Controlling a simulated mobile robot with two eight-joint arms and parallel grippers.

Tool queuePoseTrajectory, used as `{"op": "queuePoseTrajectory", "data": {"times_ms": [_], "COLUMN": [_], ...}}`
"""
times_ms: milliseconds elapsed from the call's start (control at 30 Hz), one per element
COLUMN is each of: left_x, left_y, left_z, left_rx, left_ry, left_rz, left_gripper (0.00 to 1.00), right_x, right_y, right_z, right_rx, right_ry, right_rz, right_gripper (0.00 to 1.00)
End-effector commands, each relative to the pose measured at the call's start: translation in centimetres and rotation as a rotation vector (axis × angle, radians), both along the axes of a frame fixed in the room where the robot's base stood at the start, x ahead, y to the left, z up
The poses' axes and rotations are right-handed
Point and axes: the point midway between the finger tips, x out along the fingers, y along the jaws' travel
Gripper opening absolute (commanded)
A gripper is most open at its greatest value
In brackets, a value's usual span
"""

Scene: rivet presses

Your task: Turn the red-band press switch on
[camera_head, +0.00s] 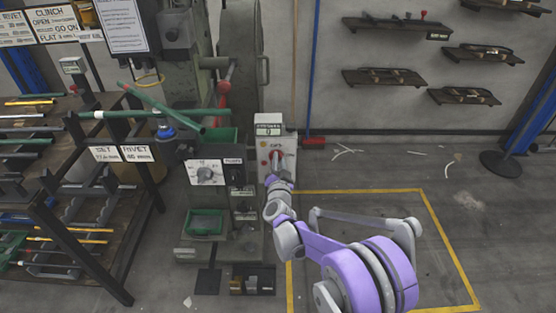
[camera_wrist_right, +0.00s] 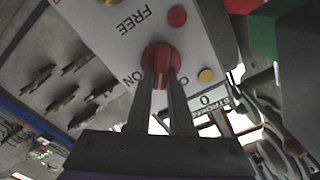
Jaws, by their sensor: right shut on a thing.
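A pale control box (camera_head: 268,143) stands on the side of the green-grey press (camera_head: 240,75) in the head view. A red rotary switch (camera_wrist_right: 160,54) sits on its panel (camera_wrist_right: 105,25) in the right wrist view, with "ON" printed on one side and a label starting with "O" partly hidden on the other. My right gripper (camera_wrist_right: 162,82) has its two fingers closed around the red knob. In the head view my right gripper (camera_head: 278,170) reaches the box front and hides part of it. The switch position is hard to read. My left gripper is not in view.
A red button (camera_wrist_right: 177,15) and a yellow button (camera_wrist_right: 206,75) sit close to the switch. A counter (camera_wrist_right: 213,101) reading 0 is beside the panel. A rack (camera_head: 45,205) with rods stands at left. The yellow-marked floor (camera_head: 350,202) at right is mostly clear.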

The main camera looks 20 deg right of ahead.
Motion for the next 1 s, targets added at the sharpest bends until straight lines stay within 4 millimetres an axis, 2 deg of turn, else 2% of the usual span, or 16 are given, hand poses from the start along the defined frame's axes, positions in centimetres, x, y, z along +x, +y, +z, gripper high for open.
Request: {"op": "queuePoseTrajectory", "data": {"times_ms": [600, 1000], "left_x": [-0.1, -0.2], "left_y": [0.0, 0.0], "left_z": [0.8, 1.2], "left_rx": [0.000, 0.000], "left_ry": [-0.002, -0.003], "left_rz": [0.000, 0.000], "left_gripper": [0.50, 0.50], "right_x": [-0.2, -0.1], "right_y": [-0.4, -0.4], "right_z": [-0.6, -1.0], "right_rx": [0.557, 0.813], "right_ry": [-0.159, -0.232], "right_rz": [0.001, 0.001], "right_gripper": [0.00, 0.00]}}
